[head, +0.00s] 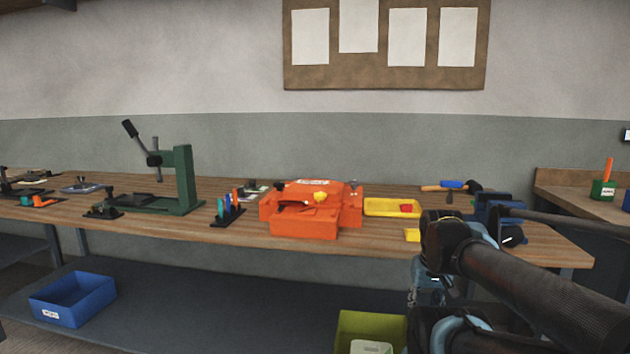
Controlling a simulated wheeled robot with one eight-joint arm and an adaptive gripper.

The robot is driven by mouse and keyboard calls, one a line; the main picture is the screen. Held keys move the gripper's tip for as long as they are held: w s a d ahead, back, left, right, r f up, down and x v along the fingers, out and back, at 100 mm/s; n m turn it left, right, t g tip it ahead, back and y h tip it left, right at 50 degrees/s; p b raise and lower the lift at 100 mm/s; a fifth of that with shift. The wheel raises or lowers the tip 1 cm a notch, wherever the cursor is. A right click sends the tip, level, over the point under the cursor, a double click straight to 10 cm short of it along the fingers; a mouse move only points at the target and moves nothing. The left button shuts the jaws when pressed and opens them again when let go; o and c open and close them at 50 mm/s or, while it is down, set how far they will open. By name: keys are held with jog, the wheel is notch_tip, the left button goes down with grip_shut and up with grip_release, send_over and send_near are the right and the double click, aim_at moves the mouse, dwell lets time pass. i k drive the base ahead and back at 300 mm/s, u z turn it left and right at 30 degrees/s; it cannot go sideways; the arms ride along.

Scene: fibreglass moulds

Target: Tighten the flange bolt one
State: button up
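An orange mould (305,222) stands on the workbench at the middle of the head view. A yellow knob-like part (320,197) shows on its front. Small dark bolt-like parts show at its upper left corner (280,186) and upper right corner (354,185). I cannot tell which one is flange bolt one, or how tight any is. My arm reaches in from the right, in front of the bench and apart from the mould. A small grey metal part below its elbow may belong to my gripper (413,297); its fingers are not clear.
A yellow tray (382,213) holding a red item is right of the mould. A blue vise (495,208) and blue-handled tool (452,184) are farther right. A rack of tools (227,215) and green press (180,180) stand left. Bins (73,297) sit below.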

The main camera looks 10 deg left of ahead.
aim_at(278, 186)
jog(key=z, duration=0.6)
jog(key=k, duration=1.45)
jog(key=u, duration=1.15)
jog(key=i, duration=0.8)
